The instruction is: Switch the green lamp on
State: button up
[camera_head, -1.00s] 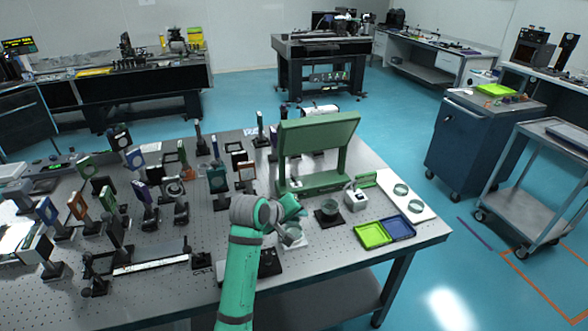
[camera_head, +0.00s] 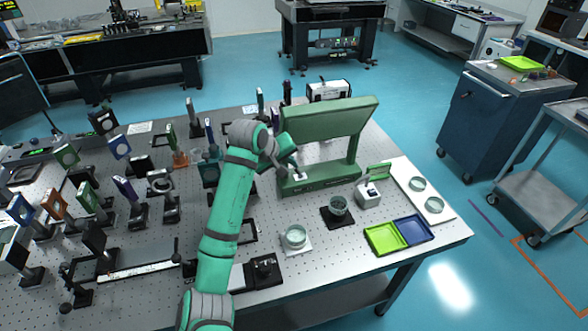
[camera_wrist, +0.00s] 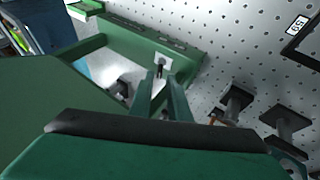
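The green lamp (camera_head: 325,123) stands on the optical table, with a broad tilted panel held by posts over a green base (camera_head: 320,183). A small pale switch plate with a dark toggle (camera_head: 297,175) sits at the left end of the base. In the wrist view the switch plate (camera_wrist: 161,64) lies just beyond my fingertips. My gripper (camera_head: 291,166) is at the lamp's left end, close to the switch; I cannot tell whether it touches. In the wrist view my gripper (camera_wrist: 163,85) shows two fingers close together, holding nothing visible. The panel's underside is hidden, so any light is unclear.
Several optics mounts (camera_head: 130,193) crowd the table's left half. Glass dishes (camera_head: 296,237), a small white device (camera_head: 368,194), a green tray (camera_head: 384,238) and a blue tray (camera_head: 413,228) lie front and right of the lamp. A white case (camera_head: 328,90) stands behind.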

aim_at(296, 171)
jog(key=x, duration=0.5)
jog(key=shift+w+d+f, duration=0.1)
jog(key=shift+w+f, duration=0.1)
jog(key=shift+f, duration=0.1)
grip_shut()
